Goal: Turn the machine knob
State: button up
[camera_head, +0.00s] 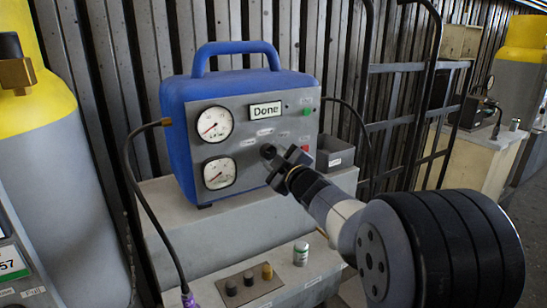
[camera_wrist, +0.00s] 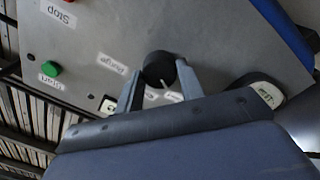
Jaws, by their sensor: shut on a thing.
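The machine is a blue box (camera_head: 180,130) with a carry handle, a grey front panel, two round gauges and a small display reading "Done". Its black knob (camera_head: 268,151) sits on the panel below the display. The knob also shows in the wrist view (camera_wrist: 158,70), with a pale pointer line and small labels around it, one reading "Purge". My gripper (camera_head: 283,165) reaches the panel from the lower right. In the wrist view its two fingers (camera_wrist: 160,83) stand on either side of the knob and are shut on it. The fingers partly hide the labels below the knob.
A green Start button (camera_wrist: 49,69) and a Stop label are beside the knob on the panel. A grey bin (camera_head: 335,155) is right of the machine. A large gas cylinder (camera_head: 65,190) stands at left.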

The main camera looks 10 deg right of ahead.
jog(key=o, duration=1)
jog(key=p+v, duration=0.1)
jog(key=v, duration=0.9)
jog(key=shift+s, duration=0.4)
jog(key=b+x, duration=0.1)
jog(key=x, duration=1)
jog(key=shift+s+d, duration=0.1)
jog(key=shift+m, duration=0.3)
